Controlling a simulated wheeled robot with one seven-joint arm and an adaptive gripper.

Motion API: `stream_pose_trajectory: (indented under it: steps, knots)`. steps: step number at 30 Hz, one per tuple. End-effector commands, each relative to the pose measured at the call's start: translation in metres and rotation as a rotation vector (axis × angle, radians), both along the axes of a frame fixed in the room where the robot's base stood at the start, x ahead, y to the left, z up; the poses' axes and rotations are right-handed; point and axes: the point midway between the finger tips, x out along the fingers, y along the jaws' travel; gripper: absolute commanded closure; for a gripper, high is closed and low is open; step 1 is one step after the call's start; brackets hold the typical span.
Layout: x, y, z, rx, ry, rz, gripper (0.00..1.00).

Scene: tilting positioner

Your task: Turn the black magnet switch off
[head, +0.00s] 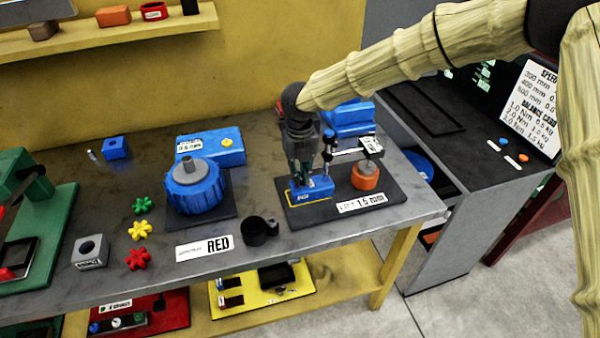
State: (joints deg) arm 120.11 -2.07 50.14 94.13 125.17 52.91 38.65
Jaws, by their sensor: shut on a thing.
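A small blue magnet base (318,189) sits inside a yellow outline on a dark plate (383,193) on the bench. A dark upright post (328,152) stands at it, with an arm reaching right above an orange round block (366,177). My gripper (302,178) points down at the left part of the blue base, its fingers closed low against it. The black magnet switch is not clearly visible; the fingers cover the spot where they are shut on it. Which way the switch is turned cannot be seen.
A blue ribbed drum (195,190) with a grey hub and a black ring cup (259,231) stand left of the plate. Blue blocks (349,118) lie behind my gripper. Red, yellow and green star knobs (139,230) lie further left. The bench's front edge is close to the plate.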

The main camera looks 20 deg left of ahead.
Motion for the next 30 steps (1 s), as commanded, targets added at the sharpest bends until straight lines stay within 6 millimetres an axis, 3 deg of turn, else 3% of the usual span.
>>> stream_pose_trajectory:
  steps: [11,30]
  knots:
    - [0.0001,-0.0001,0.0046,0.002,0.002,0.207,1.0]
    - [0.0,0.0002,0.0038,0.002,0.001,0.814,1.0]
